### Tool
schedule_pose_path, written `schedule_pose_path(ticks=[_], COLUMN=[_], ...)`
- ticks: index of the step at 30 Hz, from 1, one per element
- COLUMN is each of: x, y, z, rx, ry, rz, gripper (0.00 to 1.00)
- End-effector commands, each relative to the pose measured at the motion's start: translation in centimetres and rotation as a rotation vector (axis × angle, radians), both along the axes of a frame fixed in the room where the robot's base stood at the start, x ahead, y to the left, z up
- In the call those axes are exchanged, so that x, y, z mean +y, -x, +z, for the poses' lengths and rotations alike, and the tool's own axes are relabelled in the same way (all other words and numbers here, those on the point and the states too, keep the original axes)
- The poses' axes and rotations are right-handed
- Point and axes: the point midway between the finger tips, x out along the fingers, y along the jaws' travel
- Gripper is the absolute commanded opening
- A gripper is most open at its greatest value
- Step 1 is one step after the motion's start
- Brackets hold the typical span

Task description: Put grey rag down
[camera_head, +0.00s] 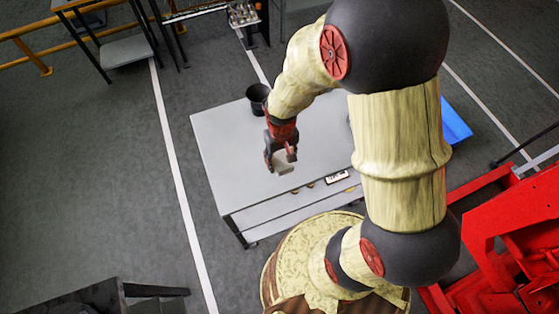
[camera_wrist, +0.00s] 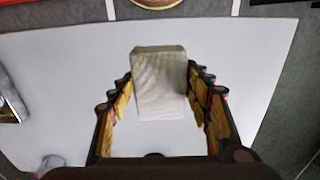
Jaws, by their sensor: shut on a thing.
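The grey rag (camera_wrist: 159,90) is a folded light-grey block of cloth. In the wrist view it sits between the two yellow-lined fingers of my gripper (camera_wrist: 160,108), with its far end reaching past the fingertips. In the head view my gripper (camera_head: 281,160) points down over the grey table (camera_head: 225,150), with the rag (camera_head: 283,168) at its fingertips. My gripper is shut on the rag. I cannot tell whether the rag touches the tabletop or is just above it.
A black bin (camera_head: 257,96) stands at the table's far edge. A blue tray (camera_head: 457,122) is at the right, and red machinery (camera_head: 500,240) at lower right. The table's left part is clear.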

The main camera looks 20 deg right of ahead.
Motion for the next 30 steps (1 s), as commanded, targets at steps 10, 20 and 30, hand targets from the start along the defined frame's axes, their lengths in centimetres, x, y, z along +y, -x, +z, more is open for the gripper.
schedule_pose_path(ticks=[10, 20, 30], x=[-0.7, -0.8, -0.8], y=[-2.9, -3.3, -3.3], z=[-3.5, -7.0, -7.3], rx=[-0.002, 0.001, -0.002], ry=[0.000, 0.000, 0.000], rz=[0.001, 0.001, 0.001], gripper=[0.29, 0.29, 0.29])
